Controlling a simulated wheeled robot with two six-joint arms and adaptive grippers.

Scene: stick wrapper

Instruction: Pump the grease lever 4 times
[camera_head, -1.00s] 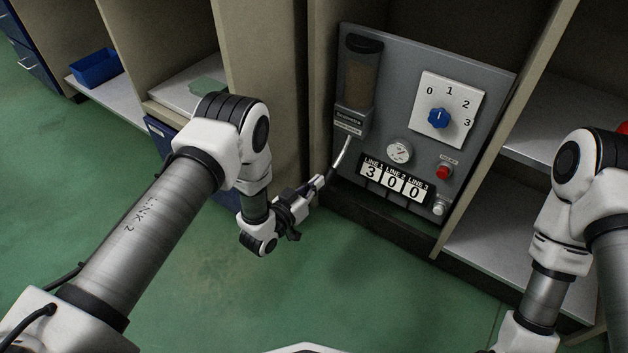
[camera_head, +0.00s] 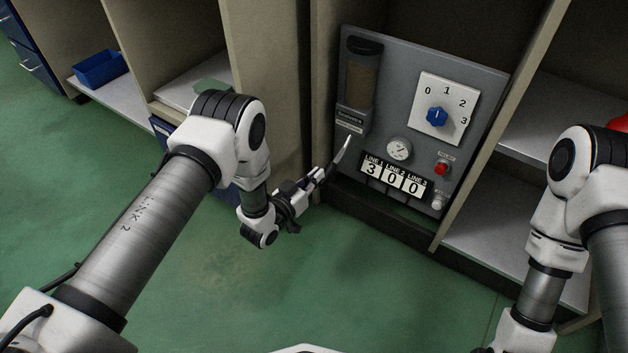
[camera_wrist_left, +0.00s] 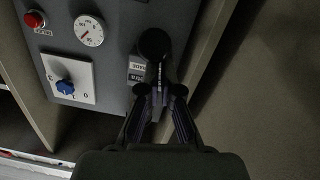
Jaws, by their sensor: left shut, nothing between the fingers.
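The grey grease panel (camera_head: 402,115) carries a clear reservoir of brown grease (camera_head: 361,82). Below the reservoir, a light metal lever (camera_head: 344,152) slants down towards my left gripper (camera_head: 327,174). In the head view the fingertips are close to the lever's lower end; I cannot tell whether they touch. In the left wrist view, the fingers (camera_wrist_left: 161,97) are shut with nothing between them, just below a dark round part (camera_wrist_left: 154,43). The counter (camera_head: 396,180) reads 3, 0, 0 for lines 1 to 3. My right gripper is out of view.
A blue selector knob (camera_head: 437,117) sits on a white plate numbered 0 to 3. A gauge (camera_head: 399,149) and a red button (camera_head: 442,169) are below it. A beige cabinet wall (camera_head: 268,90) stands close left of the lever. The green floor in front is clear.

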